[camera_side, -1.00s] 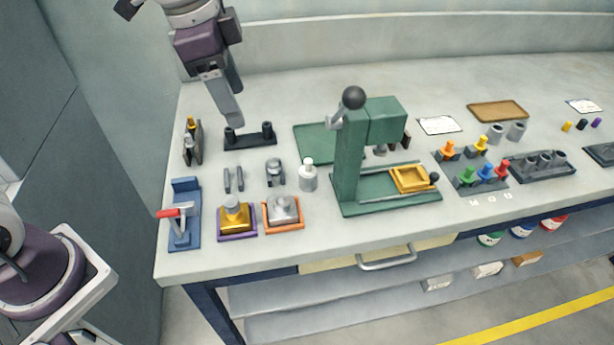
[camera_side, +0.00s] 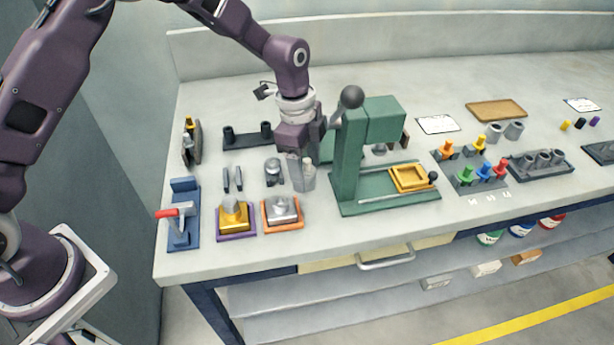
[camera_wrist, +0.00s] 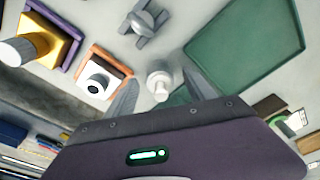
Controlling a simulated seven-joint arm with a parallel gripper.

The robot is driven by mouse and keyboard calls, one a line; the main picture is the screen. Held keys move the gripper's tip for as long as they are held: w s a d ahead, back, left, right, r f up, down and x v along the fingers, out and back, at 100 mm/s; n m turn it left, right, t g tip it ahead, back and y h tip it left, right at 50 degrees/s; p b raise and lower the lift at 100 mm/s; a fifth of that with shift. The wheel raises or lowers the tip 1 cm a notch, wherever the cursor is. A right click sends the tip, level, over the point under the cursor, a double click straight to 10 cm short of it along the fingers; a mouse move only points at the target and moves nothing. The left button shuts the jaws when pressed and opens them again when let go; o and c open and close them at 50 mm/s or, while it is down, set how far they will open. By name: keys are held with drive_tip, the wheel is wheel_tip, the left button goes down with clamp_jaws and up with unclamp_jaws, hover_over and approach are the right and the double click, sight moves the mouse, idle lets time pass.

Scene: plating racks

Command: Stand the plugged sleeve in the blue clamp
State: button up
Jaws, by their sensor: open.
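A pale grey-white cylinder with a narrower top (camera_side: 308,176) stands upright on the bench left of the green press. It may be the plugged sleeve, but I cannot tell for certain. My gripper (camera_side: 302,172) is right at it, pointing down, jaws open. In the wrist view the cylinder (camera_wrist: 158,84) lies between the two fingers of my gripper (camera_wrist: 160,82), with a gap visible on each side. A finger partly hides it in the side view. The blue clamp (camera_side: 184,238), with a red-tipped lever, stands at the bench's front left and looks empty.
The green press (camera_side: 348,165) stands close on the right. A grey clamp-like fixture (camera_side: 273,172), an orange-edged block (camera_side: 282,211) and a purple-edged block (camera_side: 235,219) lie between my gripper and the blue clamp. A dark two-post rack (camera_side: 247,141) is behind.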

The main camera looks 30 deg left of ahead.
clamp_jaws()
drive_tip(key=shift+r, duration=0.1)
wheel_tip(320, 180, up, 10)
drive_tip(key=shift+f, duration=0.2)
drive_tip(key=shift+a+r, duration=0.1)
drive_tip(key=shift+r, duration=0.1)
drive_tip(key=s+a+r+m, duration=0.1)
drive_tip(key=s+a+m, duration=0.15)
drive_tip(key=a, duration=0.25)
drive_tip(key=s+a+m, duration=0.1)
drive_tip(key=s+a, duration=0.2)
drive_tip(key=a, duration=0.2)
drive_tip(key=m, duration=0.5)
hover_over(185, 200)
drive_tip(key=shift+g, duration=0.4)
wheel_tip(185, 200, down, 10)
drive_tip(key=shift+f, duration=0.1)
